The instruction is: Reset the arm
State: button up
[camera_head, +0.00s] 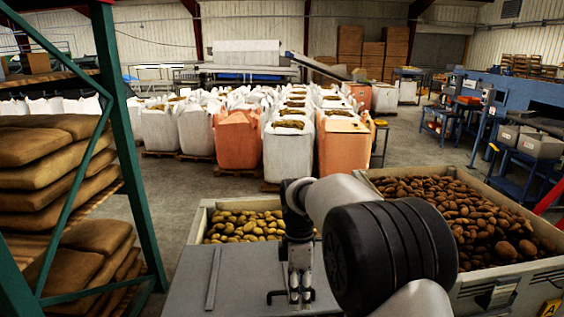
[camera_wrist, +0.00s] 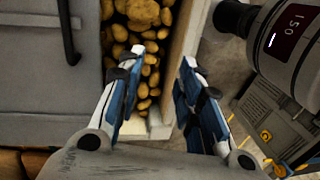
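My gripper (camera_wrist: 160,85) is open in the wrist view, its two blue-padded fingers spread apart with nothing between them. Below the fingers show a crate wall and light-coloured potatoes (camera_wrist: 140,15). In the head view my gripper (camera_head: 293,292) points down over the grey flat top (camera_head: 245,280) in front of the crates; its fingertips are small there. My arm comes in from the lower right and hides part of the scene between the two crates.
A crate (camera_head: 196,228) of pale potatoes (camera_head: 245,226) stands left of my arm, a crate (camera_head: 500,275) of darker potatoes (camera_head: 470,215) right. A green rack (camera_head: 130,150) with stacked brown sacks (camera_head: 45,160) is at the left. White and orange bulk bags (camera_head: 345,150) stand behind.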

jog(key=s+d+r+m+t+b, duration=0.1)
jog(key=s+d+r+m+t, duration=0.15)
jog(key=s+r+m, duration=0.3)
jog(key=s+d+r+m+t, duration=0.1)
jog(key=s+d+r+m, duration=0.3)
jog(key=s+r, duration=0.25)
jog(key=s+d+f+m+t, duration=0.1)
jog(key=s+m, duration=0.3)
jog(key=s, duration=0.3)
jog(key=s+d+f+m+t+b, duration=0.1)
jog(key=s+d+f+m+t, duration=0.1)
jog(key=s+m, duration=0.3)
jog(key=s, duration=0.3)
jog(key=shift+s+d, duration=0.25)
jog(key=shift+d, duration=0.05)
